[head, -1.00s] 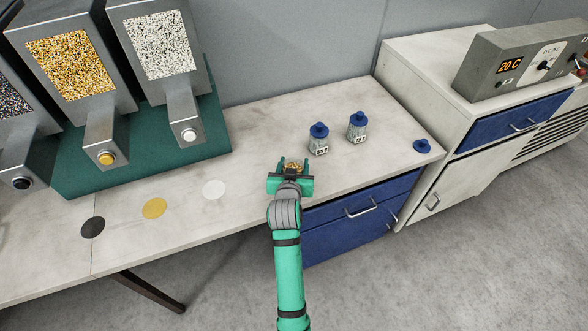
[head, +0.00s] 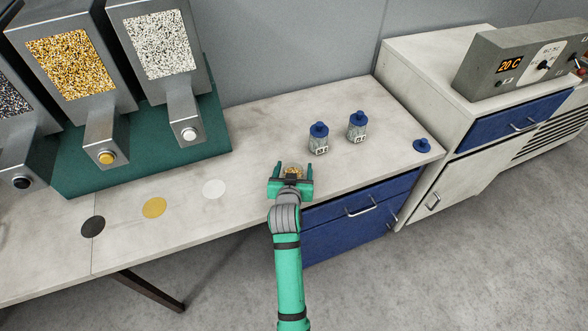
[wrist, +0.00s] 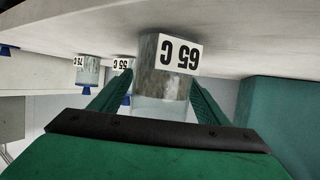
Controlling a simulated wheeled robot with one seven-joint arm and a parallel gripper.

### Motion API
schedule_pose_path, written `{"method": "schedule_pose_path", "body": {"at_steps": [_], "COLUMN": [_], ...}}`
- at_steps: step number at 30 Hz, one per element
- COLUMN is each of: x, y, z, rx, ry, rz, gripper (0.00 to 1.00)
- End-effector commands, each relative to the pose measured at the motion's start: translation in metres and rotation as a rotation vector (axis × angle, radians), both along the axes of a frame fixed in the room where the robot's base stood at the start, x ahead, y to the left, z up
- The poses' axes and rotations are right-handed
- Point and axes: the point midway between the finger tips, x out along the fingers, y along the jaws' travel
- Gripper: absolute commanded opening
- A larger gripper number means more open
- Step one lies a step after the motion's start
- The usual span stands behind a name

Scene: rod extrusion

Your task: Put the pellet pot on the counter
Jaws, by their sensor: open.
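The pellet pot (head: 292,169) is a small clear pot without a lid, with golden pellets showing inside. It stands on the pale counter (head: 255,130) near the front edge. In the wrist view, which is upside down, the pot (wrist: 162,85) has a white label that seems to read 65 C, and its base rests on the counter (wrist: 240,30). My gripper (head: 293,168) is open, with one green finger on each side of the pot, and the fingers look apart from it. Its fingers also flank the pot in the wrist view (wrist: 160,88).
Two blue-capped bottles (head: 319,140) (head: 357,127) stand behind and right of the pot. A blue lid (head: 423,146) lies near the right end. Pellet hoppers (head: 70,70) stand at left, with black, yellow and white discs (head: 154,208) before them.

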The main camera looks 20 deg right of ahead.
Motion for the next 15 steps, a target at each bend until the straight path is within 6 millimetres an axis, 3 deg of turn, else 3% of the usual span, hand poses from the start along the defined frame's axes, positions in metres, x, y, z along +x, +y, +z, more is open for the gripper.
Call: {"method": "schedule_pose_path", "body": {"at_steps": [5,15], "x": [-0.016,-0.072], "y": [0.008,0.034], "z": [0.008,0.034], "rx": [0.0,0.0], "ry": [0.0,0.0], "rz": [0.0,0.001], "gripper": [0.69,0.69]}}
